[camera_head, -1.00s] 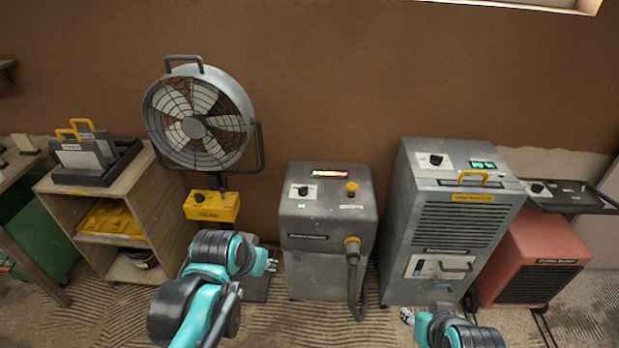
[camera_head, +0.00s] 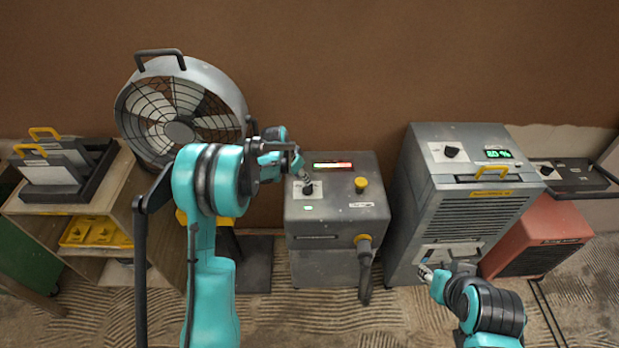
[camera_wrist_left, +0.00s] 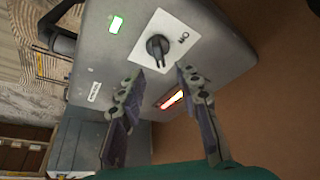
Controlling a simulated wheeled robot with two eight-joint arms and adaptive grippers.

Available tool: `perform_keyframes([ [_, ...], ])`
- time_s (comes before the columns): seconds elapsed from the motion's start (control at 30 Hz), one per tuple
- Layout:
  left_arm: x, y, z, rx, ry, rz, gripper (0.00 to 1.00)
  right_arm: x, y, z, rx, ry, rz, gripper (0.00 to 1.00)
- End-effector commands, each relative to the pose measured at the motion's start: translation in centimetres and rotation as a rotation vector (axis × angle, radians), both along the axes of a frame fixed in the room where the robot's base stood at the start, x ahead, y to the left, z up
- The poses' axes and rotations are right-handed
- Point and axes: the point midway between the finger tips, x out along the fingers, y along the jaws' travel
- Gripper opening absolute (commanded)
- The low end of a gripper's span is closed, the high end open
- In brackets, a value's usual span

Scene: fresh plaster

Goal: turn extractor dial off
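The extractor (camera_head: 338,240) is the grey box with a hose in the middle of the head view. Its black dial (camera_head: 307,188) sits on a white plate on the sloping top. The dial also shows in the left wrist view (camera_wrist_left: 157,46), just ahead of the fingertips. My left gripper (camera_head: 300,170) hangs above and beside the dial. In the left wrist view, my left gripper (camera_wrist_left: 158,72) has its fingers apart with nothing between them. My right gripper (camera_head: 424,272) is low in front of the tall grey machine, too small to read.
A lit green lamp (camera_head: 308,208), a lit bar (camera_head: 332,165) and a yellow knob (camera_head: 361,184) are on the extractor's top. A fan (camera_head: 180,105) stands left. A tall grey machine (camera_head: 465,215) with another dial and a red heater (camera_head: 540,240) stand right.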

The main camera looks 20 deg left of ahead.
Motion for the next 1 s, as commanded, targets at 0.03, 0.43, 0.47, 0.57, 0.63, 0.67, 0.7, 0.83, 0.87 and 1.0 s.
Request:
perform_keyframes([
  [0.03,0.2,-0.1,-0.7,0.000,0.000,-0.001,0.34,0.0,0.0,-0.3,0.000,0.000,0.000,0.40],
  [0.43,2.2,-1.2,-6.2,-0.001,-0.001,0.001,0.34,0.0,0.0,-2.4,0.000,0.000,0.000,0.40],
  [0.47,2.3,-1.3,-6.4,-0.001,-0.001,0.001,0.34,0.0,0.0,-2.4,0.000,0.000,0.000,0.40],
  [0.57,2.4,-1.4,-6.9,0.000,-0.001,0.000,0.34,0.0,0.0,-2.5,0.000,0.000,0.000,0.40],
  [0.63,2.5,-1.4,-7.0,0.000,-0.001,0.000,0.34,0.0,0.0,-2.5,0.000,0.000,0.000,0.40],
  [0.67,2.5,-1.4,-7.0,-0.001,-0.001,0.001,0.34,0.0,0.0,-2.5,0.000,0.000,0.000,0.40],
  [0.7,2.5,-1.4,-6.9,-0.001,-0.001,0.001,0.34,0.0,0.0,-2.5,0.000,0.000,0.000,0.40],
  [0.83,2.5,-1.4,-6.9,-0.001,-0.001,0.001,0.34,0.0,0.0,-2.5,0.000,0.000,0.000,0.40],
  [0.87,2.5,-1.4,-6.9,-0.001,-0.001,0.001,0.26,0.0,0.0,-2.5,0.000,0.000,0.000,0.40],
  [1.0,2.5,-1.4,-6.9,-0.001,-0.001,0.001,0.00,0.0,0.0,-2.5,0.000,0.000,0.000,0.40],
])
